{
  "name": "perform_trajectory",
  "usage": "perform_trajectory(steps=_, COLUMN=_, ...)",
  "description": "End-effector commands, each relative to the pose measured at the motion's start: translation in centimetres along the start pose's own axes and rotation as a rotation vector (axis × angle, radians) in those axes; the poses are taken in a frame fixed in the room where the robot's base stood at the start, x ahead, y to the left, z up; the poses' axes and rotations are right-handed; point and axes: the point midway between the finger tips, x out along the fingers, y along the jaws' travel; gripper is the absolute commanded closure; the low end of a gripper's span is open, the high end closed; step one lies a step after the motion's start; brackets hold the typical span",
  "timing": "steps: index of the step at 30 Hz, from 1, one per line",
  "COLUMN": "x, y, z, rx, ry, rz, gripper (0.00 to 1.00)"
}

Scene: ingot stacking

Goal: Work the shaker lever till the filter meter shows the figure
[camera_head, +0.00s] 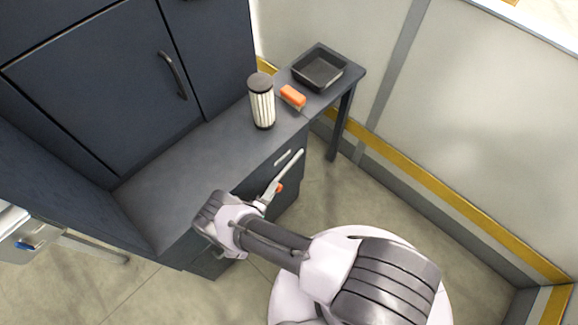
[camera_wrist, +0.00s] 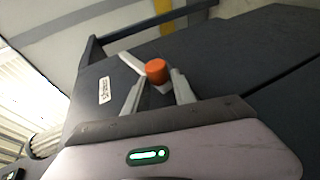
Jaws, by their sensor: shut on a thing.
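The shaker lever has an orange knob (camera_wrist: 157,71), which sits between the two fingertips of my gripper (camera_wrist: 155,85) in the wrist view. A pale bar (camera_wrist: 131,63) shows just behind the knob. My gripper is shut on the knob. In the head view, my gripper (camera_head: 276,188) is at the front face of the dark cabinet (camera_head: 278,192), and a bit of the orange knob (camera_head: 280,188) shows beside the fingers. A white label with dark lettering (camera_wrist: 104,90) is on the panel near the lever. I see no meter figure in either view.
A pleated filter cartridge (camera_head: 262,104) stands on the dark worktop (camera_head: 185,170). An orange brush (camera_head: 292,96) and a black tray (camera_head: 306,78) are beside it. Dark cupboard doors (camera_head: 100,95) rise behind. Open floor (camera_head: 335,200) lies right of the cabinet, up to the wall.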

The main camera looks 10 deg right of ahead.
Motion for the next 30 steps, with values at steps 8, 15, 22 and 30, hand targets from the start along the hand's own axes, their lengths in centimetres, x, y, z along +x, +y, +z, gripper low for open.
perform_trajectory(steps=8, x=-0.8, y=2.4, z=-0.2, rx=0.022, ry=0.000, rz=-0.082, gripper=0.95)
perform_trajectory(steps=15, x=-1.4, y=4.2, z=-0.4, rx=0.056, ry=-0.002, rz=-0.183, gripper=0.94)
perform_trajectory(steps=22, x=-1.8, y=5.6, z=-0.5, rx=0.084, ry=-0.002, rz=-0.270, gripper=0.94)
perform_trajectory(steps=30, x=-1.8, y=5.3, z=-0.6, rx=0.091, ry=-0.001, rz=-0.284, gripper=0.94)
